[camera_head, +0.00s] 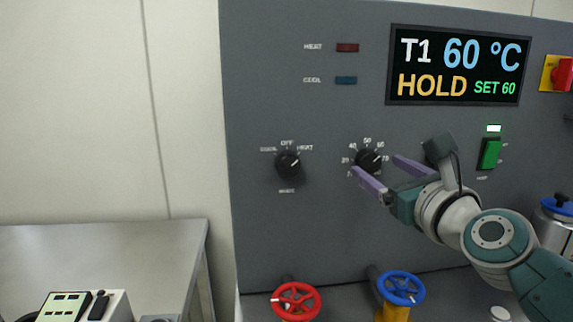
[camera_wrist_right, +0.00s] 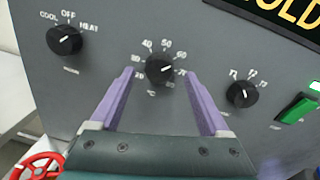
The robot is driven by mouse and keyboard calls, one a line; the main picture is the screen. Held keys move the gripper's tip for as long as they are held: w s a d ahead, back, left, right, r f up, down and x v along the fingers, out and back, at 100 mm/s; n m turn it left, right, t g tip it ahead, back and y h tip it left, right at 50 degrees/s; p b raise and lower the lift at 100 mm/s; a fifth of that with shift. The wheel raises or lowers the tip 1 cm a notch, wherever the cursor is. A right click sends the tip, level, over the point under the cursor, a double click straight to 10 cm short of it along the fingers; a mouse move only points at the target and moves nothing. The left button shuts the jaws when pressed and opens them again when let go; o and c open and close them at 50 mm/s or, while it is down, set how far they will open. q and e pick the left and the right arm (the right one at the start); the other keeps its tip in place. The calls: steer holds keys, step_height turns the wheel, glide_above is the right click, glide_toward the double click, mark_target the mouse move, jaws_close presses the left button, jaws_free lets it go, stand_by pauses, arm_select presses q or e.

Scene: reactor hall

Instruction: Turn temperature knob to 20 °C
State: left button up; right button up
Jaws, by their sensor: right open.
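The temperature knob (camera_head: 369,160) is a round black knob on the grey panel, with a scale of numbers around it. It also shows in the right wrist view (camera_wrist_right: 159,69), where its white pointer line points up and to the right, near 60. My right gripper (camera_head: 375,164) is open, with purple fingers aimed at the panel. In the wrist view its fingertips lie on either side of the knob, with visible gaps. The fingers hide some lower scale marks. The display (camera_head: 458,67) reads T1 60 °C, HOLD, SET 60. My left gripper is out of view.
A mode knob (camera_head: 287,164) marked COOL, OFF, HEAT sits left, pointing towards HEAT. A selector knob (camera_wrist_right: 242,93) and green switch (camera_head: 490,153) sit right. Red (camera_head: 296,301) and blue (camera_head: 401,288) valve wheels stand below. A grey table (camera_head: 110,255) is at left.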

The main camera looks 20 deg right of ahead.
steer(key=shift+w+d, duration=0.15)
steer(key=shift+w, duration=0.85)
jaws_close()
